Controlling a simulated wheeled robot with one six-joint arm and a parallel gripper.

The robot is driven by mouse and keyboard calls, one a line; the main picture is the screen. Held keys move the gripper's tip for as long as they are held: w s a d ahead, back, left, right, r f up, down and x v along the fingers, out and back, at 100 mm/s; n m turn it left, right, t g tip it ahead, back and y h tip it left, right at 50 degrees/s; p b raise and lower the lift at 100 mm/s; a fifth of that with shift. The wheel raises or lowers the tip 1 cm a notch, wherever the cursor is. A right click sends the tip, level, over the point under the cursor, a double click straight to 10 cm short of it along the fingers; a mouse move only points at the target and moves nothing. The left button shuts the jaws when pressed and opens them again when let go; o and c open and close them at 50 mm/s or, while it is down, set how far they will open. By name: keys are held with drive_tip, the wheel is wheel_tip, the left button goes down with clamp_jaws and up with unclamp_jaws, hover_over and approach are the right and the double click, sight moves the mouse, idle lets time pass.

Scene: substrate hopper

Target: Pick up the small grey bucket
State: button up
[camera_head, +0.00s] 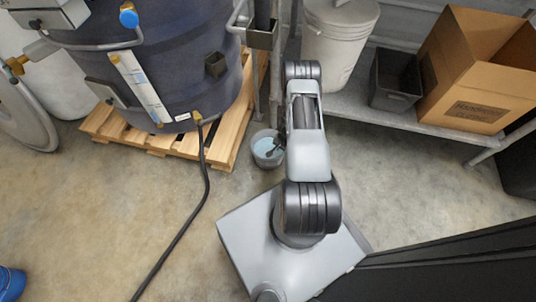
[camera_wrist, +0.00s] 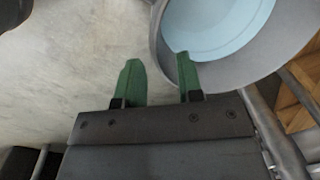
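The small grey bucket (camera_head: 262,160) stands on the concrete floor beside the pallet's right corner, with pale blue liquid or lining inside. My arm partly covers its right side in the head view. In the wrist view the bucket (camera_wrist: 163,42) fills the upper right, its round rim cut off by the frame. My gripper (camera_wrist: 159,68) is open, with two green fingers apart. The left finger shows over bare floor outside the bucket; the right finger overlaps the near rim. I cannot tell whether either finger touches the bucket. Nothing is held between them.
A wooden pallet (camera_head: 222,138) carries a large dark tank (camera_head: 190,60) at left. A black hose (camera_head: 205,190) runs across the floor. A low grey shelf (camera_head: 358,103) at right holds a white lidded bucket (camera_head: 335,45), a dark bin (camera_head: 395,85) and a cardboard box (camera_head: 465,70).

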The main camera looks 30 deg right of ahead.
sight(281, 157)
drive_tip(key=shift+w+a+f+b, duration=0.15)
drive_tip(key=shift+f+b, duration=0.65)
drive_tip(key=shift+f, duration=0.9)
drive_tip(key=shift+w+d+f+b, duration=0.1)
drive_tip(key=shift+f+b, duration=0.65)
drive_tip(key=shift+f, duration=0.9)
drive_tip(key=shift+c, duration=0.3)
clamp_jaws()
drive_tip(key=shift+w+r, duration=0.1)
